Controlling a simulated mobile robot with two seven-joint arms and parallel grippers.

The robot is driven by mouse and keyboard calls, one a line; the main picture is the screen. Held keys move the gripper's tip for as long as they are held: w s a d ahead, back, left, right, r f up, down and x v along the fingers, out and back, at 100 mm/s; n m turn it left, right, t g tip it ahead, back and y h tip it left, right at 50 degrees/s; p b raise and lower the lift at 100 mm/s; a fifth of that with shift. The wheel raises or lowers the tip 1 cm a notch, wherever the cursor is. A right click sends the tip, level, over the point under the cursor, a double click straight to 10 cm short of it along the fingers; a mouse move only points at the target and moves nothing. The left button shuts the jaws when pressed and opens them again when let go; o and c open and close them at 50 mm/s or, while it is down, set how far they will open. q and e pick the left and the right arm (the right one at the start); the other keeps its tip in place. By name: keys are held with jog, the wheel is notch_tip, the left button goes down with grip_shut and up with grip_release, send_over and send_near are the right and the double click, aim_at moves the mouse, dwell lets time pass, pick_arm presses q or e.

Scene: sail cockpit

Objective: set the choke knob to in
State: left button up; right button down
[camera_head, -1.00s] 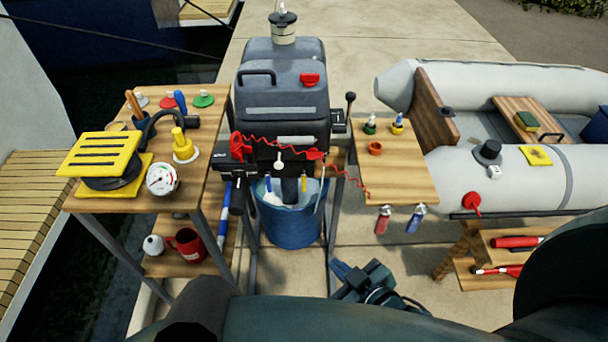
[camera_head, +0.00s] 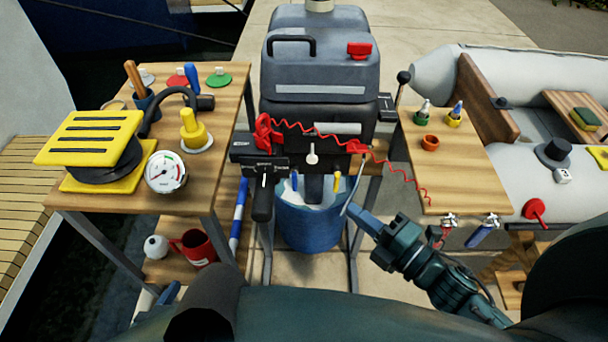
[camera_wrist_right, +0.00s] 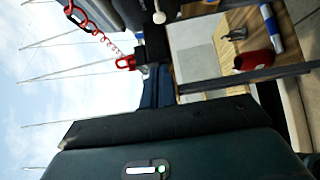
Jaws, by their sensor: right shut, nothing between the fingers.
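A small pale knob (camera_head: 312,153) on a short stem is at the middle of the outboard motor's front (camera_head: 318,105); it looks like the choke knob, but I cannot read a label or tell how far it stands out. It also shows at the top of the right wrist view (camera_wrist_right: 159,17). My right gripper (camera_head: 354,212) is shut and empty, below and right of the knob, in front of the bucket's right side, apart from the knob. Its blue fingers show in the right wrist view (camera_wrist_right: 157,88). A small blue tip (camera_head: 169,292) at the lower left seems to be my left gripper; its jaws are not clear.
A red coiled cord (camera_head: 318,128) crosses the motor above the knob. The tiller (camera_head: 263,190) juts out at left. A blue bucket (camera_head: 310,222) stands below. Wooden tables stand left (camera_head: 222,125) and right (camera_head: 460,185), with a grey dinghy (camera_head: 440,75) beyond.

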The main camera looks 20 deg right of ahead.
send_near(307, 161)
jog(key=w+a, duration=0.1)
jog(key=a, duration=0.3)
pick_arm(q)
jog(key=shift+w+d+f, duration=0.1)
jog(key=shift+w+d, duration=0.05)
pick_arm(e)
jog(key=w, duration=0.2)
jog(key=w+d, duration=0.1)
jog(key=w, duration=0.1)
